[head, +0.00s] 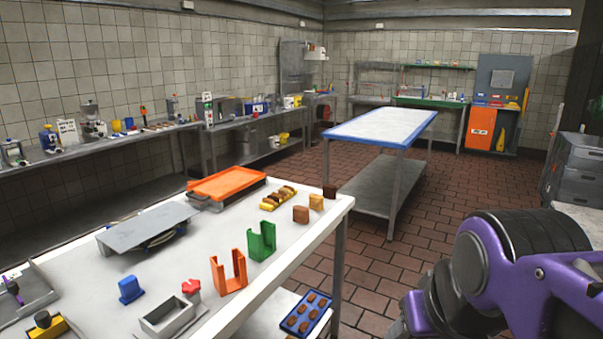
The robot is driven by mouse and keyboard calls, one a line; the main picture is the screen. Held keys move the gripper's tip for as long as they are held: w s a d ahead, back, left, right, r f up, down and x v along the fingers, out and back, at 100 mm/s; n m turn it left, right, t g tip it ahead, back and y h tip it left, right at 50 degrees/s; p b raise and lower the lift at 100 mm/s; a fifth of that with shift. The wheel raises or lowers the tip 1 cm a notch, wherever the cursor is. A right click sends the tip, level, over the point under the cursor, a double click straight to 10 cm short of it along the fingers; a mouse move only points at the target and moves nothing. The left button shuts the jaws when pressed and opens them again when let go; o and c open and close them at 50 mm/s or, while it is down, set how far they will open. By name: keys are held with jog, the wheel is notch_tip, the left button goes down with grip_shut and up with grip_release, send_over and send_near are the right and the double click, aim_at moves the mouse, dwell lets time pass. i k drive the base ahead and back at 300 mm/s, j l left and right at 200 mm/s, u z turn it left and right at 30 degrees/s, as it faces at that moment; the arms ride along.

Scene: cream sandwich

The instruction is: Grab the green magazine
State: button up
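The green magazine (262,241) is a small upright holder with tall side walls and an open front. It stands on the white table (185,280) near its right edge. An orange holder of similar shape (229,273) stands just in front of it and to its left, with a small gap between them. My purple and black arm shows at the lower right, well to the right of the table and apart from the magazine. My gripper's fingers do not show in this view.
Behind the magazine are brown and tan blocks (301,214) and a yellow tray of pieces (278,198). An orange tray (227,184) and a grey plate (148,225) lie to the left. A blue tray (306,313) sits on the lower shelf. Open tiled floor lies right of the table.

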aim_at(261, 246)
jog(key=u, duration=0.6)
jog(key=i+l+u, duration=0.2)
jog(key=u, duration=0.25)
jog(key=i+l+u, duration=0.2)
jog(key=u, duration=0.25)
jog(key=i+l+u, duration=0.15)
jog(key=l, duration=0.35)
jog(key=i+l+u, duration=0.2)
jog(key=l, duration=0.3)
jog(key=l+u, duration=0.15)
jog(key=l, duration=0.35)
jog(key=j+u, duration=0.15)
jog(key=j, duration=0.3)
jog(key=l+z, duration=0.1)
jog(key=l, duration=0.35)
jog(key=i+l, duration=0.1)
jog(key=l, duration=0.35)
jog(key=z, duration=0.05)
